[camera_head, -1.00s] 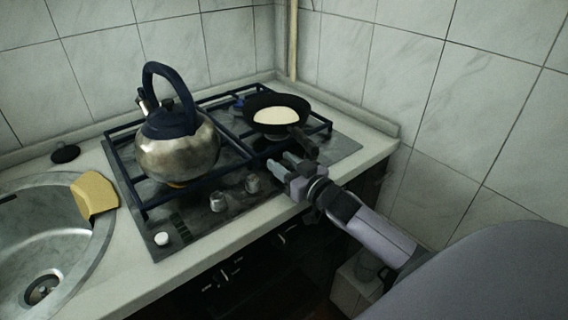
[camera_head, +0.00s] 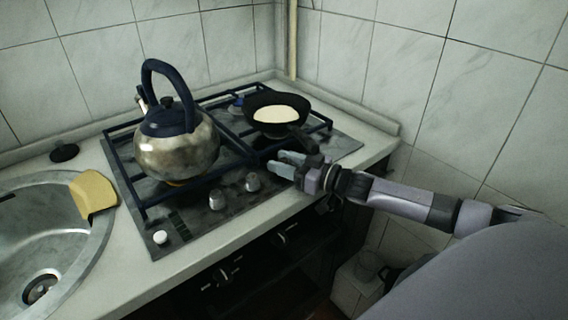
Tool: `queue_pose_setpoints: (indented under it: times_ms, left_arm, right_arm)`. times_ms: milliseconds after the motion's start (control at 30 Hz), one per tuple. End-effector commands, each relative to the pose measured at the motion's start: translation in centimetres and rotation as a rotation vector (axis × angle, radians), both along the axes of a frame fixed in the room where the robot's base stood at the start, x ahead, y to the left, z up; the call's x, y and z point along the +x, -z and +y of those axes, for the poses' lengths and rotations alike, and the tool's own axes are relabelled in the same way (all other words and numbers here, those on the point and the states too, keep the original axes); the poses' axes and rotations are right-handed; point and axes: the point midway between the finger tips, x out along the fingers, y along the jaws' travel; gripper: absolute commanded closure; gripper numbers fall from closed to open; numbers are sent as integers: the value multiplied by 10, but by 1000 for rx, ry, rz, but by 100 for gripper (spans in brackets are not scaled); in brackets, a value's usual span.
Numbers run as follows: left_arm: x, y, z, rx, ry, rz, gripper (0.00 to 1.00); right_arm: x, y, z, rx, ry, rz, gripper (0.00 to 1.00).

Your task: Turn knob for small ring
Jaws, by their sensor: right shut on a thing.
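The stove (camera_head: 172,222) is set in the worktop, with a row of knobs along its front right part. Two metallic knobs stand free: one near the middle (camera_head: 217,199) and one further right (camera_head: 252,181). My right gripper (camera_head: 279,164) is at the right end of this row, its fingers shut on a knob that they mostly hide. A dark frying pan (camera_head: 252,103) with a pale round item (camera_head: 282,114) in it sits on the back right ring. A metal kettle (camera_head: 178,155) with a dark handle stands on the left ring, with an orange glow beneath. My left gripper is out of view.
Dark grate bars (camera_head: 140,196) stand above the stove, close to my right gripper. A sink (camera_head: 75,262) with a yellow cloth or sponge (camera_head: 93,193) on its rim is at the left. Tiled walls (camera_head: 440,90) bound the back and right.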

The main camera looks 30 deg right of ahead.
Motion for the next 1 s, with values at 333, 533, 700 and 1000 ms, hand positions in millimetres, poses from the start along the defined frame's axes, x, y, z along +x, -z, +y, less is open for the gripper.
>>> queue_pose_setpoints:
  times_ms: [333, 533, 700, 1000]
  left_arm:
    - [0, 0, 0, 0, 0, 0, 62]
    - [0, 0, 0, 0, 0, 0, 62]
    - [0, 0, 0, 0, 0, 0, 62]
    - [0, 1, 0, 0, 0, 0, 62]
  right_arm:
    - [0, -2, 2, 5, -2, -4, 40]
    - [0, -1, 1, 3, 0, -1, 40]
    - [-4, 1, -2, 1, 1, 2, 40]
    - [-34, 1, -16, 2, 0, 3, 40]
